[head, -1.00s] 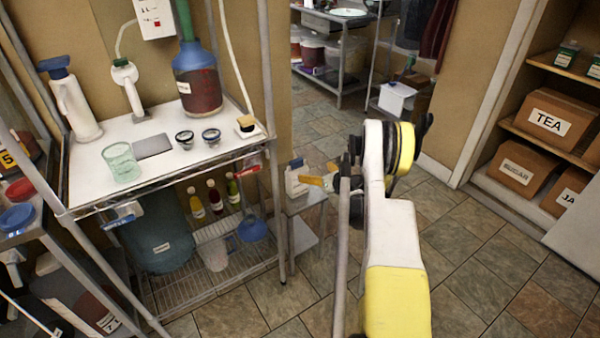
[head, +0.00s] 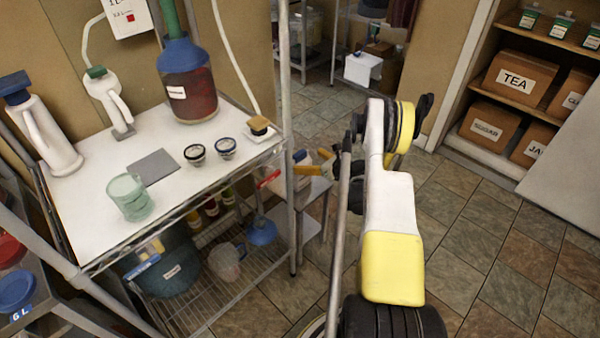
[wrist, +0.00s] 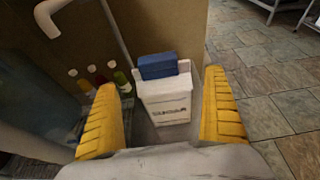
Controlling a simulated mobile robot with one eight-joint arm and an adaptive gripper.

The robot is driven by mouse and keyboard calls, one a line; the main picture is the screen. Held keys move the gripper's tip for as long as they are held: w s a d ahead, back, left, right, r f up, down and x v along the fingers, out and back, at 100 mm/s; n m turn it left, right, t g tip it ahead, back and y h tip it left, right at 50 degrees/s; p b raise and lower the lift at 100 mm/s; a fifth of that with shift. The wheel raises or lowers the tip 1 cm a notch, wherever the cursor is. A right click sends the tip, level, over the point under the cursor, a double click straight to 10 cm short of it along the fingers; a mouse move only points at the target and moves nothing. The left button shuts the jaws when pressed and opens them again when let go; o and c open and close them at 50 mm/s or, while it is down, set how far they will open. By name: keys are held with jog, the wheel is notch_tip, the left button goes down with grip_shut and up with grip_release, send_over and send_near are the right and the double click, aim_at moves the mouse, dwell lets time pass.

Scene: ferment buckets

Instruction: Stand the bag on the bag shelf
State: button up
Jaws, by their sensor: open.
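In the wrist view a white bag (wrist: 167,103) with a dark printed label and a blue top piece (wrist: 158,65) stands upright ahead of my gripper (wrist: 160,85). My gripper's two yellow fingers are open, one to each side of the bag in the picture. I cannot tell whether the bag is fully between them; no contact shows. In the head view my gripper (head: 312,166) is by a small grey side table (head: 313,188), and the bag is mostly hidden there. I cannot tell which surface is the bag shelf.
A white-topped wire rack (head: 90,205) with a demijohn (head: 188,85), jugs and jars stands left of my gripper. Bottles stand on its lower level. Wooden shelves (head: 490,98) with labelled boxes are at the right. The tiled floor between is clear.

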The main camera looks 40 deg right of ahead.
aim_at(302, 159)
jog(key=b+x, duration=0.1)
jog(key=x, duration=0.1)
jog(key=b+x, duration=0.2)
jog(key=x, duration=0.1)
jog(key=shift+s+d+f, duration=0.1)
jog(key=shift+f, duration=0.3)
jog(key=shift+w, duration=0.25)
jog(key=shift+r, duration=0.1)
jog(key=c, duration=1.3)
